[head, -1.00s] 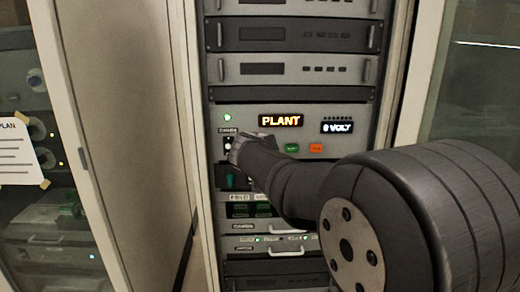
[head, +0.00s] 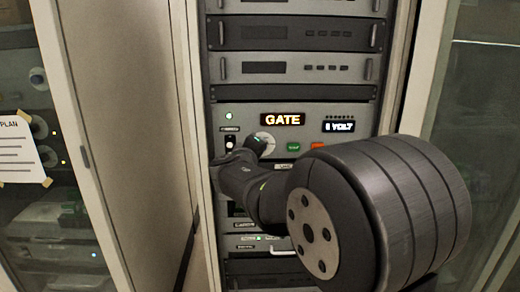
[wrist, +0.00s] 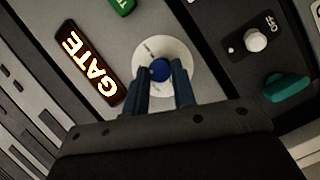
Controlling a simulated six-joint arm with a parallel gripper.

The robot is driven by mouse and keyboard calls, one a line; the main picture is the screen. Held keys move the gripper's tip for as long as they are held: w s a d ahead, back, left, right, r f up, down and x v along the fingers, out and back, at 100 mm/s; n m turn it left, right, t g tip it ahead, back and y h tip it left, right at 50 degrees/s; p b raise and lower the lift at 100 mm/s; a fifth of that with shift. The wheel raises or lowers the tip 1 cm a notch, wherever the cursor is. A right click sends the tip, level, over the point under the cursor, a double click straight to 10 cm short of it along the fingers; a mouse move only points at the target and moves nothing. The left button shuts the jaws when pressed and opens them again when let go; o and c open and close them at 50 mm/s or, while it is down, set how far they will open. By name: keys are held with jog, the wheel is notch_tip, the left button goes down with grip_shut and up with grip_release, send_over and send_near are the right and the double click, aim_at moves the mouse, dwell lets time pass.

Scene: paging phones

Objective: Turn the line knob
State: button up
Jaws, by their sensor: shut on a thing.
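The line knob (wrist: 159,69) shows in the wrist view as a small blue round cap on a pale round dial (wrist: 178,48) with faint marks. My gripper (wrist: 159,84) has one dark finger on each side of the knob and is shut on it. In the head view the pale dial (head: 265,141) shows just past my gripper (head: 252,150), under a lit display (head: 282,120) reading GATE. The same GATE display (wrist: 90,63) is left of the knob in the wrist view. The knob's lower part is hidden by the fingers.
A green button (head: 293,147) and an orange button (head: 317,146) sit right of the dial. In the wrist view a white knob (wrist: 255,40) and a teal knob (wrist: 287,87) stand on a dark panel to the right. My arm covers the rack's lower units.

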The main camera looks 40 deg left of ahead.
jog(key=shift+n+t, duration=0.3)
jog(key=shift+n, duration=0.2)
dwell(0.3)
jog(key=o, duration=1)
jog(key=v, duration=1.7)
jog(key=shift+s, duration=0.25)
jog(key=shift+d+f, duration=0.1)
